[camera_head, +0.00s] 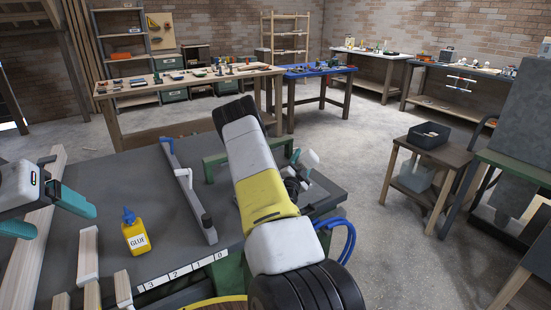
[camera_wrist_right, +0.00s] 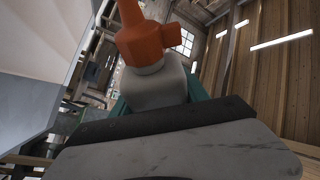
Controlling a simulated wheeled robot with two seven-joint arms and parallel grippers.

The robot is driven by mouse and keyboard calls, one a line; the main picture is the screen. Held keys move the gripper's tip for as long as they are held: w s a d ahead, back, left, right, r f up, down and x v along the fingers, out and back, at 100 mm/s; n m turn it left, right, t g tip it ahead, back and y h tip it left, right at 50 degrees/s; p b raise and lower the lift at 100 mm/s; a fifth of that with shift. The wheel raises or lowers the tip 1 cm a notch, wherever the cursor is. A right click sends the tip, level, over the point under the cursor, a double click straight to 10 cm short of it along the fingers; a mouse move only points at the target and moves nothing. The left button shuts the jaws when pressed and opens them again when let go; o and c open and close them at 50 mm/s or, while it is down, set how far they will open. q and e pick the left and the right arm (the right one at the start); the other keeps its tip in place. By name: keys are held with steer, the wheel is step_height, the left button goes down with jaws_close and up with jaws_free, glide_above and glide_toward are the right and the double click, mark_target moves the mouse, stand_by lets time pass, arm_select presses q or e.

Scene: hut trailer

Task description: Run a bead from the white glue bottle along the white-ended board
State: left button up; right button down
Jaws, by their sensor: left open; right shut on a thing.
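The white glue bottle (camera_wrist_right: 158,88) shows in the right wrist view with its orange cap and nozzle (camera_wrist_right: 147,42). My right gripper (camera_wrist_right: 160,98) is shut on it, teal fingers partly showing at its sides. My left gripper (camera_head: 48,214) is open and empty at the left edge, above a long pale board (camera_head: 32,245). Shorter pale boards (camera_head: 88,255) (camera_head: 123,288) lie at the bench's near left. I cannot tell which board is the white-ended one.
A yellow glue bottle with a blue cap (camera_head: 135,236) stands upright on the dark bench (camera_head: 135,185). A grey bar clamp (camera_head: 188,190) lies right of it. My own yellow and white arm covers the bench's right part. Open floor (camera_head: 365,170) lies beyond the bench.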

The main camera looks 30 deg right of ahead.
steer(key=shift+s+d+f+m+g, duration=0.3)
steer(key=shift+d+f+m, duration=0.4)
steer(key=shift+d+m, duration=0.65)
steer(key=shift+s+d+f+m+g, duration=0.1)
steer(key=shift+d+f+m+g, duration=0.25)
steer(key=shift+d+f+m, duration=0.95)
steer(key=shift+s+d+f+m+g, duration=0.3)
steer(key=shift+d+m, duration=0.45)
steer(key=shift+d, duration=1.15)
steer(key=shift+w+r+m+g+y, duration=0.1)
steer(key=shift+r+m+g+y, duration=0.4)
steer(key=shift+r+m, duration=1)
steer(key=shift+f, duration=0.25)
